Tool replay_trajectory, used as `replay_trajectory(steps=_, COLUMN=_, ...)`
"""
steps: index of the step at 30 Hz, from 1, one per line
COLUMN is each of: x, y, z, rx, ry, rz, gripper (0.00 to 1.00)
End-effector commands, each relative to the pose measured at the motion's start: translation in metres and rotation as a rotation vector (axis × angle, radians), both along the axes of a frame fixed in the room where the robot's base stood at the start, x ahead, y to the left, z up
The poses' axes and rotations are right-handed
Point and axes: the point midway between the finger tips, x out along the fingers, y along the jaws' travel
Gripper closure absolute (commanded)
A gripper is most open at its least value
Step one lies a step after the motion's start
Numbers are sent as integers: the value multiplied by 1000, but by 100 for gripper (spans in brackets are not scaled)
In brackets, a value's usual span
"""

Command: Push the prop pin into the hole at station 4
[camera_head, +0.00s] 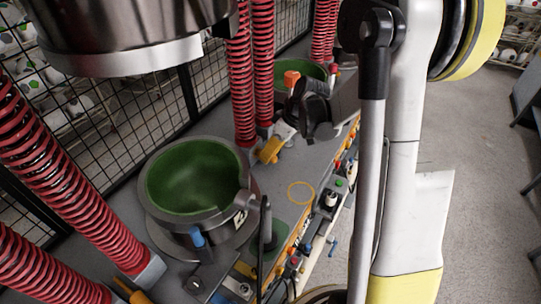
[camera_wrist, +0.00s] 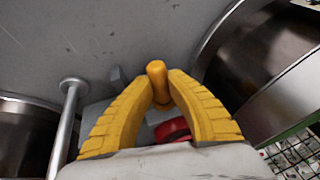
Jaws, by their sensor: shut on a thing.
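In the wrist view the prop pin shows as a short orange rounded cylinder (camera_wrist: 157,80) between the tips of my gripper's two yellow ribbed fingers (camera_wrist: 165,90). My gripper is shut on it. A pale grey block lies behind the fingers, and a red part (camera_wrist: 172,130) shows between them. In the head view my gripper (camera_head: 268,153) is low at the foot of the red springs beside the middle press. The pin cannot be told apart from the yellow fingers there. The hole is hidden, so I cannot tell how deep the pin sits.
A green-lined mould bowl (camera_head: 195,178) stands left of my gripper, and another (camera_head: 300,75) stands behind it. Red springs (camera_head: 244,80) rise close by. An orange-topped handle (camera_head: 291,79) stands near my wrist. A metal rod (camera_wrist: 70,115) is left of the fingers. Grey floor is open at right.

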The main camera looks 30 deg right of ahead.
Motion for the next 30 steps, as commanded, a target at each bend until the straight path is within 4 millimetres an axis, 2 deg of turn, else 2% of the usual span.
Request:
replay_trajectory(steps=10, x=7, y=5, z=0, rx=1, ry=0, rz=0, gripper=100)
replay_trajectory(steps=11, x=7, y=5, z=0, rx=0, ry=0, rz=0, gripper=73)
replay_trajectory(steps=12, x=7, y=5, z=0, rx=0, ry=0, rz=0, gripper=61)
replay_trajectory(steps=23, x=6, y=3, z=3, rx=0, ry=0, rz=-1, gripper=61)
replay_trajectory(steps=26, x=3, y=-1, z=14, rx=0, ry=0, rz=-1, gripper=61)
replay_trajectory(steps=30, x=-3, y=-12, z=40, rx=0, ry=1, rz=-2, gripper=61)
